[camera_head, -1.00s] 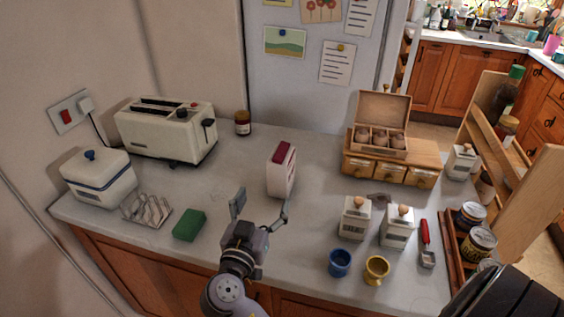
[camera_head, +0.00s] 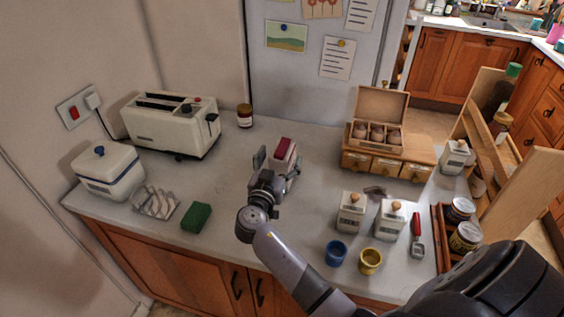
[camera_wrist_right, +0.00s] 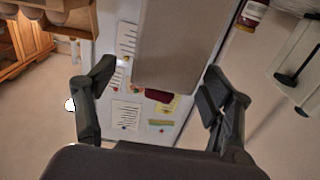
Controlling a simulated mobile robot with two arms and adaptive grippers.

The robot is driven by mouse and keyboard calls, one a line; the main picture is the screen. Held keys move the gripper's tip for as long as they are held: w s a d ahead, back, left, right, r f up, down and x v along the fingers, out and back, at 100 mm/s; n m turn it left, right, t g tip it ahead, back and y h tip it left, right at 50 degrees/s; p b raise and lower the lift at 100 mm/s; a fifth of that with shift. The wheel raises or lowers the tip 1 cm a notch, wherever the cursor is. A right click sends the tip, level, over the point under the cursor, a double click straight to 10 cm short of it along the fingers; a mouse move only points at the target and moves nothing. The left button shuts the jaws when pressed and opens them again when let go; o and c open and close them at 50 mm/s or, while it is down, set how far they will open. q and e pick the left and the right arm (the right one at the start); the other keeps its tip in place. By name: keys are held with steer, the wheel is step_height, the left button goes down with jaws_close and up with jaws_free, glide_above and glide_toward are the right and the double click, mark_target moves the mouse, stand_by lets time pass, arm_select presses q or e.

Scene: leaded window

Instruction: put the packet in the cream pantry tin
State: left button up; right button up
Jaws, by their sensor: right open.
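The packet (camera_head: 284,153), white with a dark red top, stands upright on the counter; its lower part is hidden behind my right gripper (camera_head: 277,168). The right gripper is open, with its fingers to either side of the packet's near end. In the right wrist view the packet (camera_wrist_right: 185,45) is a plain greyish face between the open fingers (camera_wrist_right: 155,95); I cannot tell if they touch it. The cream tin (camera_head: 110,178) with a blue band stands at the counter's left end, its blue-knobbed lid on. My left gripper is not in view.
A cream toaster (camera_head: 172,125) stands behind the tin. A wire rack (camera_head: 157,203) and a green sponge (camera_head: 196,217) lie in front. Two white canisters (camera_head: 351,212), a blue cup (camera_head: 336,253) and a yellow cup (camera_head: 370,261) stand right. A wooden drawer box (camera_head: 385,160) is at the back.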

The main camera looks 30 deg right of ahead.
mark_target(282, 150)
steer(key=x, duration=0.3)
steer(key=shift+w+d+p, duration=0.15)
steer(key=shift+w+p, duration=0.2)
steer(key=shift+c, duration=0.6)
jaws_close()
steer(key=shift+r, duration=0.1)
